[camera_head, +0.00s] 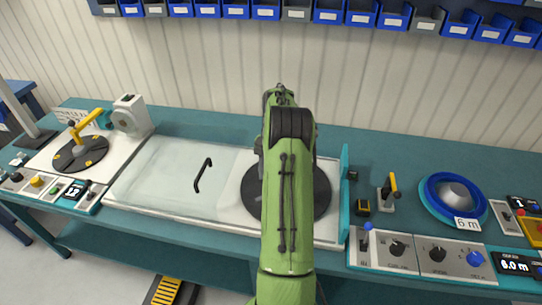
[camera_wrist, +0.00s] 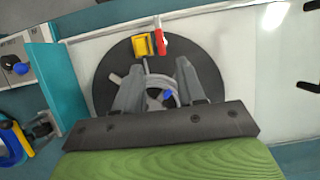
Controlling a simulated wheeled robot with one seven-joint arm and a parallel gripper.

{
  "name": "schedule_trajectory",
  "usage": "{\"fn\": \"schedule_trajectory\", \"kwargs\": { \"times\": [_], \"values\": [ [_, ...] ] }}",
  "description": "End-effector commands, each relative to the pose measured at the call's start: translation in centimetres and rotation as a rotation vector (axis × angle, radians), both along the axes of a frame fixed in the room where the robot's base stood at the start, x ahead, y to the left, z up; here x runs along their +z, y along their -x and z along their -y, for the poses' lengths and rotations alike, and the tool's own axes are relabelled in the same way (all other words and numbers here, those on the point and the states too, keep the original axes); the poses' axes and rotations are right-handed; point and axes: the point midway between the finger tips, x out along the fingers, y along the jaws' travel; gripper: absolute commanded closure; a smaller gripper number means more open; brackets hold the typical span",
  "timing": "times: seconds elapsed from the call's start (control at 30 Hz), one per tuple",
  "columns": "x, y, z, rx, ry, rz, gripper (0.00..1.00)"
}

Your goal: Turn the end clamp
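A dark round reel plate (camera_head: 318,190) lies on the white bench section, partly hidden by my green arm in the head view. The wrist view shows this dark disc (camera_wrist: 103,92) from close up. At its rim is a yellow block (camera_wrist: 142,46) with a red lever (camera_wrist: 160,42) beside it; I take this to be the end clamp. My gripper (camera_wrist: 160,68) is over the disc with its two grey fingers apart. A pale curved piece and a small blue part (camera_wrist: 168,95) show between the fingers; I cannot tell whether the fingers touch them. The head view hides the gripper behind my arm.
A teal upright panel (camera_head: 345,195) stands just right of the disc. Left are a clear cover (camera_head: 165,175) with a black handle and another dark disc (camera_head: 80,155) with a yellow arm. Right are a yellow-handled lever (camera_head: 393,185), a blue reel (camera_head: 432,198) and control panels.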

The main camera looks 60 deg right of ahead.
Motion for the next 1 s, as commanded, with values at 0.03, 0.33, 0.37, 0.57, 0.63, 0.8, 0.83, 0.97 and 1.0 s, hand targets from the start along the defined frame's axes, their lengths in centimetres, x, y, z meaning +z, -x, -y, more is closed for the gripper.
{"fn": "schedule_trajectory", "kwargs": {
  "times": [0.03, 0.33, 0.37, 0.57, 0.63, 0.8, 0.83, 0.97, 1.0],
  "values": [
    [1.5, -0.3, 0.6, -0.001, 0.003, 0.003, 0.61],
    [5.4, -0.8, 2.0, 0.000, 0.000, 0.000, 0.61],
    [5.4, -0.8, 2.0, 0.000, -0.001, 0.000, 0.61],
    [5.4, -0.8, 2.0, 0.000, -0.001, 0.000, 0.61],
    [5.4, -0.8, 2.0, 0.000, -0.001, 0.000, 0.61],
    [5.3, -0.8, 2.0, 0.000, -0.001, 0.000, 0.61],
    [5.3, -0.8, 2.0, 0.000, -0.001, 0.000, 0.61],
    [5.6, -1.0, 1.8, 0.007, 0.003, 0.002, 0.61],
    [6.3, -1.5, 1.3, 0.025, 0.016, 0.009, 0.61]
  ]
}}
